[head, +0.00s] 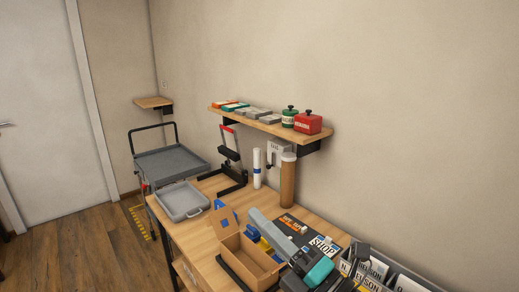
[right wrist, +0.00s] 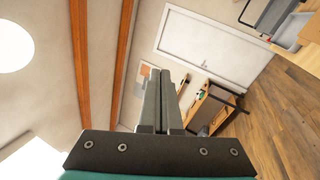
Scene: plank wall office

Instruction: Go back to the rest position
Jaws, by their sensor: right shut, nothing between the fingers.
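My right gripper (head: 254,213) shows at the lower middle of the head view, with long grey fingers and a teal body. It points up and to the left, over the workbench and in front of the open cardboard box (head: 228,247) from this view. Its fingers lie together with nothing between them, as the right wrist view also shows (right wrist: 155,75). My left gripper is in neither view.
The workbench (head: 203,240) carries a grey tray (head: 183,202), a cardboard tube (head: 288,180) and labelled bins (head: 378,268). A wall shelf (head: 262,124) holds red and green canisters. A grey cart (head: 170,161) stands beyond.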

